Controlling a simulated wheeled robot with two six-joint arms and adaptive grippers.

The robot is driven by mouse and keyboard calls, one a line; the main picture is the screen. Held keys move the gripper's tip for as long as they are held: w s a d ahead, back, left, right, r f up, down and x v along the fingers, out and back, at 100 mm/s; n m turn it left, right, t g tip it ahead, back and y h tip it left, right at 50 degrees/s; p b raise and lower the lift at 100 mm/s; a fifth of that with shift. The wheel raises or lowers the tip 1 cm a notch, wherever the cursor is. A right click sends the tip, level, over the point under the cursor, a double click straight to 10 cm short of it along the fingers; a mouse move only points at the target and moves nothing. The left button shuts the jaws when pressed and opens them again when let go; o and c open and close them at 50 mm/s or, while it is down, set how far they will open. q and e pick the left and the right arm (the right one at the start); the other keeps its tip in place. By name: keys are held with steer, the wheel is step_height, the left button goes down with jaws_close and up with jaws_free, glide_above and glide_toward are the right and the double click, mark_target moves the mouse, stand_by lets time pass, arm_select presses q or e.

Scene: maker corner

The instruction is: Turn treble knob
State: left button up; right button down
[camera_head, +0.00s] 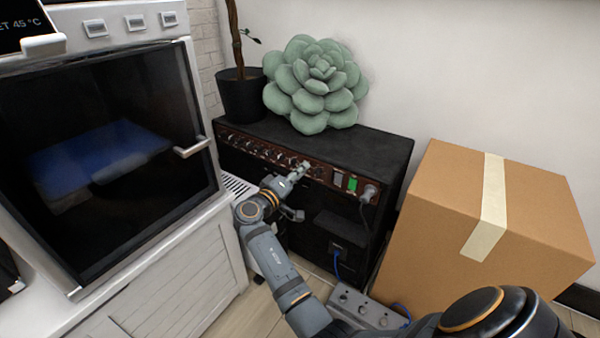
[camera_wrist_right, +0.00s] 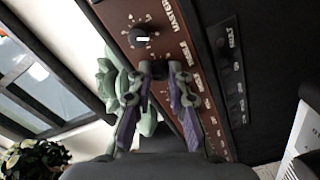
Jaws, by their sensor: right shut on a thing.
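A black amplifier (camera_head: 370,148) stands against the wall with a brown control panel (camera_head: 262,152) along its front top edge, carrying a row of small knobs. My right gripper (camera_head: 302,167) reaches this panel right of its middle. In the right wrist view its purple-grey fingers (camera_wrist_right: 159,78) are closed around a dark knob (camera_wrist_right: 155,69), mostly hidden between them. My left gripper is not in view.
A large cardboard box (camera_head: 440,215) stands right of the amplifier, and a white-framed machine (camera_head: 115,130) stands left. A green succulent cushion (camera_head: 315,85) and a plant pot (camera_head: 243,97) sit on top. A cable plug (camera_head: 369,192) sticks out of the panel's right end.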

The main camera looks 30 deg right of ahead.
steer(key=c, duration=1.3)
jaws_free()
steer(key=shift+o, duration=0.2)
step_height(320, 180, up, 10)
